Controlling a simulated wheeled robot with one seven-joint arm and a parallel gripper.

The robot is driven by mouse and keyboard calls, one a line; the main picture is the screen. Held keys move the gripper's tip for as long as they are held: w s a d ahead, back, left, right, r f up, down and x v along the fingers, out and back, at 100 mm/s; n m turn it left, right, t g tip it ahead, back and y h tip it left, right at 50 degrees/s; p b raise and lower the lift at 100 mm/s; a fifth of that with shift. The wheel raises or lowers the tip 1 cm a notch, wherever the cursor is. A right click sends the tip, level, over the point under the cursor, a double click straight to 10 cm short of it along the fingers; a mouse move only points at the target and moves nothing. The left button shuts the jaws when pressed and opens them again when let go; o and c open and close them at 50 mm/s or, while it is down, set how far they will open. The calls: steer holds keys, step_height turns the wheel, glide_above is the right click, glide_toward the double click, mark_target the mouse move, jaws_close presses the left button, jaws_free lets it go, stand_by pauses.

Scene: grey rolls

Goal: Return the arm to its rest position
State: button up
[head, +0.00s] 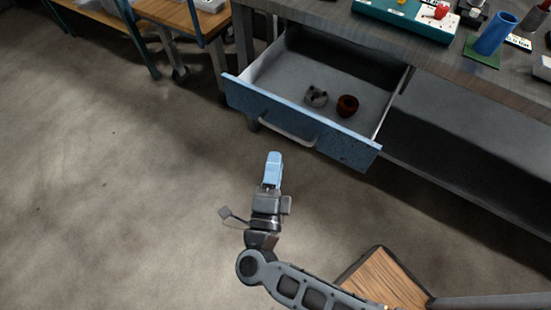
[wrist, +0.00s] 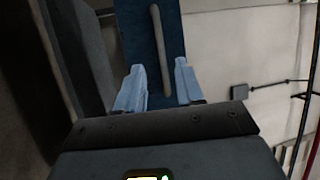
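My gripper (head: 274,158) hangs over the open floor in front of the drawer in the head view, with my arm reaching up from the bottom edge. In the wrist view my gripper (wrist: 160,78) has its two light blue fingers spread apart, with nothing held between them. The blue drawer front (head: 300,124) and its grey bar handle (head: 287,133) are ahead of the fingers. The handle also shows in the wrist view (wrist: 160,50), and the fingers look apart from it.
The workbench (head: 320,17) above carries a teal tray (head: 405,20) and a blue cylinder (head: 495,34). A wooden-topped piece (head: 385,280) stands lower right. The floor at left is clear.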

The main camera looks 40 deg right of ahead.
stand_by(0.4)
steer(key=s+d+r+n+t+y+p, duration=0.1)
steer(key=s+r+n+y+p, duration=0.4)
steer(key=s+r+n+y, duration=0.9)
steer(key=s+r+n, duration=0.8)
steer(key=s+n, duration=0.3)
steer(key=n, duration=0.1)
steer(key=shift+s+d+r+n+y+p, duration=0.2)
steer(key=shift+s+d+n+y+p, duration=0.1)
steer(key=shift+s+d+p, duration=0.1)
